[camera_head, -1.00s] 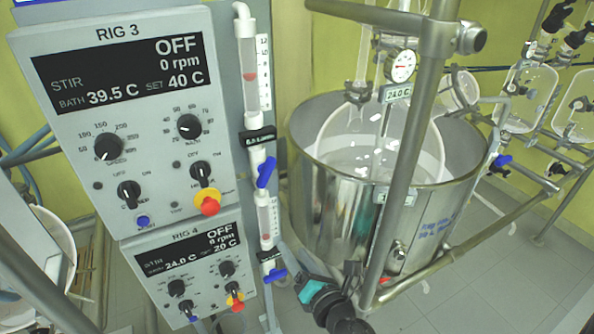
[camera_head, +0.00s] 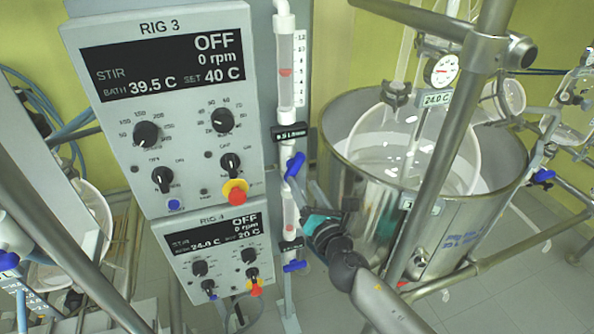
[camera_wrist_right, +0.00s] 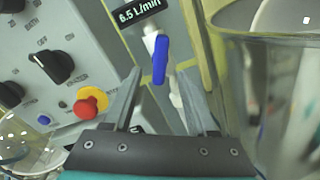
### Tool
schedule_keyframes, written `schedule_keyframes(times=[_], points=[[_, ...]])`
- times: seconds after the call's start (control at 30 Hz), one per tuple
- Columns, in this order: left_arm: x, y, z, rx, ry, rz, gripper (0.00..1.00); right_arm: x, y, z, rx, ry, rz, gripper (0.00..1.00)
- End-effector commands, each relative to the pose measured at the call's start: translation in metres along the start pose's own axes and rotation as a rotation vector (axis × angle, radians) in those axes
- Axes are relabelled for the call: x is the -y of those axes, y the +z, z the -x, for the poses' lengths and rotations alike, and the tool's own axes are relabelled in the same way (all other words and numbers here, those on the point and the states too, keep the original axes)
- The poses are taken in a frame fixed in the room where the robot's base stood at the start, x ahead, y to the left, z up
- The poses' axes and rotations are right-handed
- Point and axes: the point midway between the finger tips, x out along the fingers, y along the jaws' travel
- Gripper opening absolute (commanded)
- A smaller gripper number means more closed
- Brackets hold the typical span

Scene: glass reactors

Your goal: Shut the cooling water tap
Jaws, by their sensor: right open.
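A blue tap handle (camera_head: 294,165) sits on the pipe below the upper flow meter (camera_head: 286,70), beside the RIG 3 panel. It also shows in the right wrist view (camera_wrist_right: 160,60), roughly in line with the pipe. A red float shows in the meter tube, and the tag above the handle (camera_wrist_right: 137,12) reads 6.5 L/min. My right gripper (camera_head: 314,190) is open just below and right of the handle. In the wrist view its fingertips (camera_wrist_right: 161,78) stand either side of the handle's lower end; I cannot tell whether they touch it. My left gripper is out of view.
The RIG 3 panel (camera_head: 160,100) with its red knob (camera_head: 236,195) is close on the left. A steel bath (camera_head: 372,215) with a glass vessel is close on the right, behind a slanted metal post (camera_head: 447,145). A second blue tap handle (camera_head: 294,266) is lower down.

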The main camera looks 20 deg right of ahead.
Motion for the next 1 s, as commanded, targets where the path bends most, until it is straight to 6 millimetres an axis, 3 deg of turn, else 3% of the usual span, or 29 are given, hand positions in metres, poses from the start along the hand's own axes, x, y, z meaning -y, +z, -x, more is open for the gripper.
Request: schedule_keyframes(times=[0.1,0.33,0.8,1.0], points=[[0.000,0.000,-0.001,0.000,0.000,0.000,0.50,-0.001,0.001,-0.021,0.003,0.000,-0.002,0.57],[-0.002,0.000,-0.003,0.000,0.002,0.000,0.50,0.000,0.000,-0.047,0.001,0.000,-0.001,0.57],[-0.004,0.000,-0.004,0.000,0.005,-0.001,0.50,0.000,0.000,-0.057,0.000,0.000,-0.001,0.57],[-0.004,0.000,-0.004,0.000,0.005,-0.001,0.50,0.000,0.000,-0.057,0.000,0.000,-0.001,0.36]])
